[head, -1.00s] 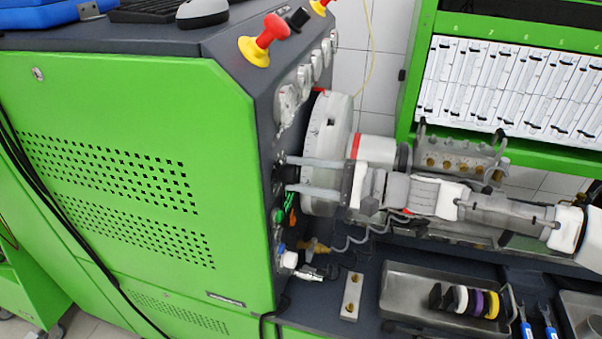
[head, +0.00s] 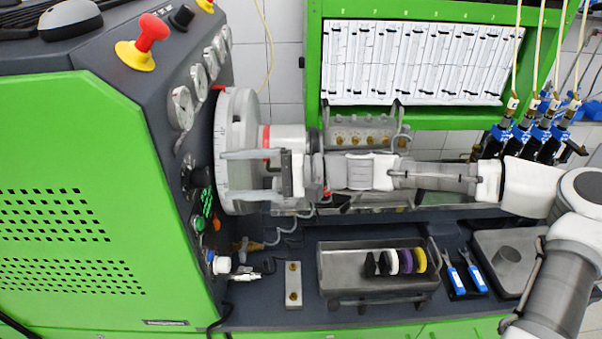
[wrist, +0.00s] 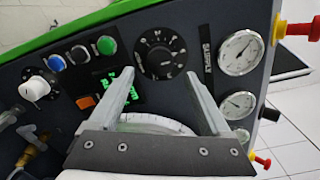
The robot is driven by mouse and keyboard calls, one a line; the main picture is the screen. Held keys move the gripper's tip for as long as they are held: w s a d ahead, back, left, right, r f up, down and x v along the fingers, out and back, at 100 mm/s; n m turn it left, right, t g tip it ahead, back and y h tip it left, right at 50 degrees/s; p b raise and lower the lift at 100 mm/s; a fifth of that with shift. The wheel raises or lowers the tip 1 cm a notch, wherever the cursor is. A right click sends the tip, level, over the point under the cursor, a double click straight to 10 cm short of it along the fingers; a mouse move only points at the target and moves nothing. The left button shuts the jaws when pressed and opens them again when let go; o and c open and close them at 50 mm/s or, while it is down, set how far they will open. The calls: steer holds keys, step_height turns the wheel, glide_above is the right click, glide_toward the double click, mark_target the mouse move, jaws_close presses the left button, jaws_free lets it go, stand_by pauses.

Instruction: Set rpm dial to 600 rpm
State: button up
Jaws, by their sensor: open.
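The rpm dial appears to be the round black knob with white scale marks (wrist: 160,53) on the dark panel in the wrist view. I cannot read its setting. In the head view a black knob (head: 201,177) sticks out from the panel edge, seen from the side. A green digital display (wrist: 117,90) glows left of the dial, its digits unreadable. My gripper (wrist: 159,75) is open and empty, its two fingers pointing at the panel on either side below the dial. In the head view my gripper (head: 222,175) is a short way right of the knob, apart from it.
Pressure gauges (wrist: 241,53) are on the right. A large white drum (head: 238,110) stands behind my gripper. A metal tray (head: 340,285) lies below.

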steer(key=w+d+b, duration=0.1)
steer(key=d, duration=1.1)
steer(key=shift+w+d, duration=0.2)
steer(key=shift+d, duration=0.1)
steer(key=shift+r, duration=0.1)
